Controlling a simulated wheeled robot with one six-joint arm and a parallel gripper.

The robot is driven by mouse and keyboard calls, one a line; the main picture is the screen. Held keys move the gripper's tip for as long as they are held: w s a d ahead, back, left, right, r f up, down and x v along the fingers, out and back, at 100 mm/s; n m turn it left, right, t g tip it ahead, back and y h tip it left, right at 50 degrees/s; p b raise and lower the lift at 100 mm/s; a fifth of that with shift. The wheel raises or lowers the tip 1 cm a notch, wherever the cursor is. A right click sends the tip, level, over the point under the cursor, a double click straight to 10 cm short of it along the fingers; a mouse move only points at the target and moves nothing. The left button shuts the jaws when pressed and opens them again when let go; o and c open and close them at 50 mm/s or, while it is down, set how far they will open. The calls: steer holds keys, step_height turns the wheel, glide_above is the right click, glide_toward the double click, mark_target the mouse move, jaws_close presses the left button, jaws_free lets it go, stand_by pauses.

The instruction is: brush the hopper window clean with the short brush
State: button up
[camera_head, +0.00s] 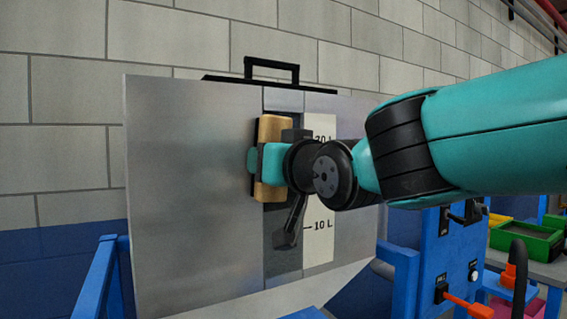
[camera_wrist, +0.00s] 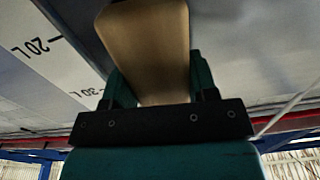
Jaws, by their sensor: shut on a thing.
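The hopper (camera_head: 190,190) is a grey metal body in the head view. Its window (camera_head: 282,263) is a narrow, darker upright strip, partly hidden by my gripper and the brush. The short brush (camera_head: 273,131) has a pale wooden body with a dark edge on its left. It stands upright in front of the window's upper half; I cannot tell whether its bristles touch. My gripper (camera_head: 262,166) is shut on the wooden body. In the wrist view the brush (camera_wrist: 145,45) sits between the fingers of my gripper (camera_wrist: 160,88).
A white scale strip (camera_head: 320,190) with litre marks runs right of the window. A black handle (camera_head: 271,64) tops the hopper. A blue post (camera_head: 440,265) with controls and green bins (camera_head: 525,240) stand at the right. A blue frame (camera_head: 100,280) is at lower left.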

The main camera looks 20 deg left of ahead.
steer(key=shift+s+d+f+b, duration=0.1)
steer(key=shift+s+d+b, duration=0.2)
steer(key=shift+b, duration=0.2)
steer(key=shift+b+v, duration=1.75)
steer(key=shift+v, duration=0.85)
steer(key=shift+b+v, duration=0.9)
steer(key=shift+v, duration=0.6)
